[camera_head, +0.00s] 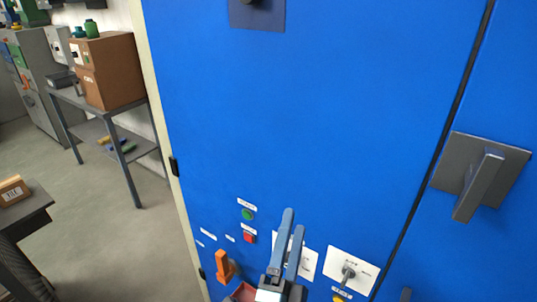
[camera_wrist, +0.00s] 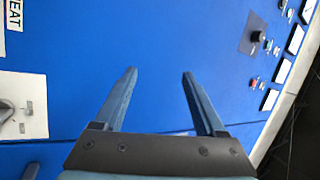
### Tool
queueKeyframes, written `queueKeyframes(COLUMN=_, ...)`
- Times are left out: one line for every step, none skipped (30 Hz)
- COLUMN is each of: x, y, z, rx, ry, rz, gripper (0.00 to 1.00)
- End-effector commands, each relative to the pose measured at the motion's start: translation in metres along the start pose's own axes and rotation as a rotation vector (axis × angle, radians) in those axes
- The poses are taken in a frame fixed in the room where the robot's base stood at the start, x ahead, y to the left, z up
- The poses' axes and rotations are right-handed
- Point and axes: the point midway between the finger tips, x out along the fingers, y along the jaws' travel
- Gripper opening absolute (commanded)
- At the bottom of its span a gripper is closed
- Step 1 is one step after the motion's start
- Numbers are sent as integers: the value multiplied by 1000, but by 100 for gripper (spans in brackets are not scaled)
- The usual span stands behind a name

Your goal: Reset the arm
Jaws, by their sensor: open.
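My gripper (camera_head: 289,246) is open and empty, with its two blue-grey fingers pointing up in front of the blue cabinet (camera_head: 310,110) in the head view. In the wrist view my gripper (camera_wrist: 160,95) shows its fingers spread apart with only the blue cabinet face (camera_wrist: 230,40) behind them. Nothing is between the fingers. The rest of my arm is mostly out of view below the head picture.
The cabinet carries a green button (camera_head: 248,214), a red button (camera_head: 250,237), an orange handle (camera_head: 224,266), a rotary switch (camera_head: 348,271) and a large grey door handle (camera_head: 480,185). A shelf table with cardboard boxes (camera_head: 110,72) stands left. The floor (camera_head: 130,240) between is clear.

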Motion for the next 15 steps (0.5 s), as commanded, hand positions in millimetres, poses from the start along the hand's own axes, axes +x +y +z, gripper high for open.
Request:
queueKeyframes(x=19, y=-41, z=2, rx=-51, ry=-29, rz=-86, gripper=72)
queueKeyframes(x=27, y=-62, z=4, rx=-88, ry=-47, rz=-130, gripper=72)
queueKeyframes(x=37, y=-92, z=5, rx=-144, ry=-65, rz=-189, gripper=72)
queueKeyframes(x=44, y=-114, z=6, rx=-188, ry=-77, rz=-232, gripper=72)
queueKeyframes(x=50, y=-137, z=5, rx=-237, ry=-86, rz=-276, gripper=72)
queueKeyframes(x=56, y=-168, z=5, rx=-307, ry=-94, rz=-331, gripper=72)
queueKeyframes(x=59, y=-192, z=3, rx=-363, ry=-94, rz=-372, gripper=72)
queueKeyframes(x=61, y=-215, z=1, rx=-424, ry=-92, rz=-410, gripper=72)
queueKeyframes(x=63, y=-245, z=-4, rx=-509, ry=-81, rz=-456, gripper=72)
queueKeyframes(x=64, y=-268, z=-9, rx=-575, ry=-68, rz=-485, gripper=72)
queueKeyframes(x=63, y=-289, z=-15, rx=-643, ry=-50, rz=-509, gripper=72)
queueKeyframes(x=61, y=-315, z=-24, rx=-730, ry=-19, rz=-533, gripper=72)
queueKeyframes(x=59, y=-333, z=-32, rx=-792, ry=7, rz=-544, gripper=72)
queueKeyframes(x=57, y=-348, z=-41, rx=-850, ry=35, rz=-548, gripper=72)
queueKeyframes(x=53, y=-366, z=-52, rx=-918, ry=72, rz=-547, gripper=72)
